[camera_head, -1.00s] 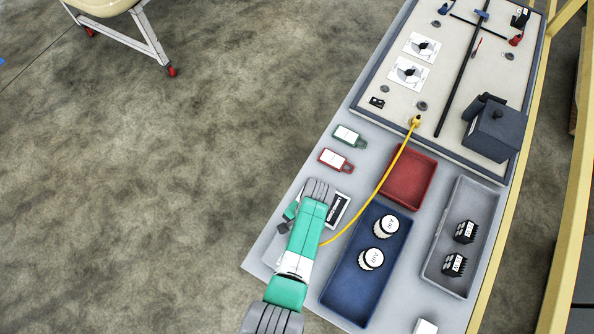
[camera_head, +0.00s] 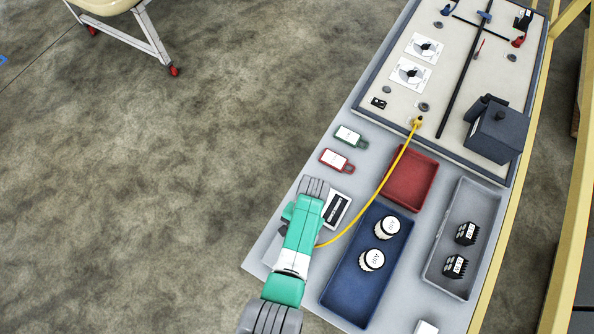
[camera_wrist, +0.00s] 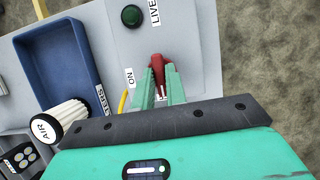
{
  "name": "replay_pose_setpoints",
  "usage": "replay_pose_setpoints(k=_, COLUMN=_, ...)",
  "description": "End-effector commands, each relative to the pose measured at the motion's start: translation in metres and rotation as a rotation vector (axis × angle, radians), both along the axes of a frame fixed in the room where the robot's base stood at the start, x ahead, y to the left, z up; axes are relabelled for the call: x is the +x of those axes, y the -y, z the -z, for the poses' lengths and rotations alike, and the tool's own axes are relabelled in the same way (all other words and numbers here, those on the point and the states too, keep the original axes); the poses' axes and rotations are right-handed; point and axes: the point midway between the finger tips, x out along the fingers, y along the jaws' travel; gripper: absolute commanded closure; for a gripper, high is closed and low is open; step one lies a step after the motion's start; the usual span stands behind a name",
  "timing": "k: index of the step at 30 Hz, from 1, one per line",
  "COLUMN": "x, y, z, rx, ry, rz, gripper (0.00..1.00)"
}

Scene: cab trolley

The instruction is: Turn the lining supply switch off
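The switch has a red lever (camera_wrist: 157,68) and shows in the wrist view on a pale grey panel (camera_wrist: 192,28). An "ON" label (camera_wrist: 130,78) is to its left. My gripper (camera_wrist: 160,78) has its two green fingers on either side of the red lever. The gap between the fingertips is narrow, and I cannot tell whether they press on the lever. The lower part of the switch is mostly hidden by the fingers. In the head view my own arm hides the switch.
A round dark green part (camera_wrist: 131,15) sits beyond the lever, beside a "LIVE" label. A blue tray (camera_head: 342,283) holds white-topped AIR knobs (camera_head: 387,227). A yellow cable (camera_head: 385,178) runs past my arm. A red tray (camera_head: 411,177) and grey tray (camera_head: 433,266) are nearby.

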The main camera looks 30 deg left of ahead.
Motion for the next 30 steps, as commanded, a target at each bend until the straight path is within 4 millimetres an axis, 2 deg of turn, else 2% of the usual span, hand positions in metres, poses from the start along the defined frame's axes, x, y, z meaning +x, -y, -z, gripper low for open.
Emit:
replay_pose_setpoints(k=1, x=0.000, y=0.000, z=0.000, rx=0.000, ry=0.000, rz=0.000, gripper=0.76)
replay_pose_setpoints(k=3, x=0.000, y=0.000, z=0.000, rx=0.000, ry=0.000, rz=0.000, gripper=0.66)
replay_pose_setpoints(k=11, x=0.001, y=0.000, z=-0.001, rx=0.001, ry=0.000, rz=0.001, gripper=0.66)
replay_pose_setpoints(k=14, x=0.006, y=0.000, z=-0.013, rx=0.001, ry=0.003, rz=0.001, gripper=0.66)
replay_pose_setpoints(k=22, x=0.026, y=-0.001, z=-0.061, rx=0.002, ry=0.003, rz=0.002, gripper=0.66)
replay_pose_setpoints(k=25, x=0.029, y=-0.001, z=-0.070, rx=0.001, ry=0.002, rz=0.001, gripper=0.66)
replay_pose_setpoints(k=30, x=0.030, y=-0.001, z=-0.073, rx=0.000, ry=0.000, rz=0.001, gripper=0.66)
